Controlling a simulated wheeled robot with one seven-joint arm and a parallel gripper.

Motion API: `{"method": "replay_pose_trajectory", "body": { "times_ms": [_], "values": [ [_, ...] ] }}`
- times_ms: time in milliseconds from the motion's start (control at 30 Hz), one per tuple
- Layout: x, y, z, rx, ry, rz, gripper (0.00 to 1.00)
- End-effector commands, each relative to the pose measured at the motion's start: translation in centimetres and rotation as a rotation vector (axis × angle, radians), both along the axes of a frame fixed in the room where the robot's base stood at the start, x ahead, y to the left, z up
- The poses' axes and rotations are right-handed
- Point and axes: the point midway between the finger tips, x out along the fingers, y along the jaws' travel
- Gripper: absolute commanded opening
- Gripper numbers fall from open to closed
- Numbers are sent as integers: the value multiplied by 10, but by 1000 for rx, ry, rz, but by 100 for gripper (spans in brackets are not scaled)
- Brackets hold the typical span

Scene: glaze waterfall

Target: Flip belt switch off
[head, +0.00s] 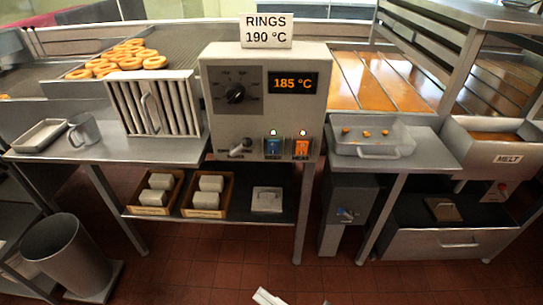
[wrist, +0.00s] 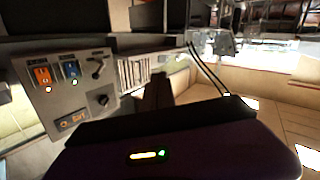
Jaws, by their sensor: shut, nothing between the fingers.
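The belt switch (head: 273,147) is a blue rocker low on the grey control box (head: 222,131). A green lamp glows just above it, and I cannot make out which way the rocker is tipped. The orange heat switch (head: 301,148) is to its right, with a lit lamp above. The wrist view shows the box upside down at the left, with the blue belt switch (wrist: 71,70) beside the orange one (wrist: 43,76). My gripper (wrist: 160,80) shows dark in the middle of the wrist view, shut and empty, apart from the box and to the right of the switches.
A lever (head: 239,147) is left of the belt switch, and a black dial (head: 235,93) and a 185 °C display (head: 293,83) are above. A slatted rack (head: 152,105) stands left of the box, a tray (head: 372,149) right.

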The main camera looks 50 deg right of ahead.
Motion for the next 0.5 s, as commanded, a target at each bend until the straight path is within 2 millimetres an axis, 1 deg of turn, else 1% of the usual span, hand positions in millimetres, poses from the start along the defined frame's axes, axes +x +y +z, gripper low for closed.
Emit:
{"method": "replay_pose_trajectory", "body": {
  "times_ms": [33,167,267,300,367,500],
  "values": [
    [16,1,-5,-51,-9,-1,0],
    [52,-2,-15,-207,-3,-18,0],
    [80,-9,-22,-336,11,-48,0],
    [92,-13,-23,-392,18,-65,0],
    [108,-21,-25,-475,31,-96,0],
    [144,-45,-22,-682,72,-199,0]
  ]
}}
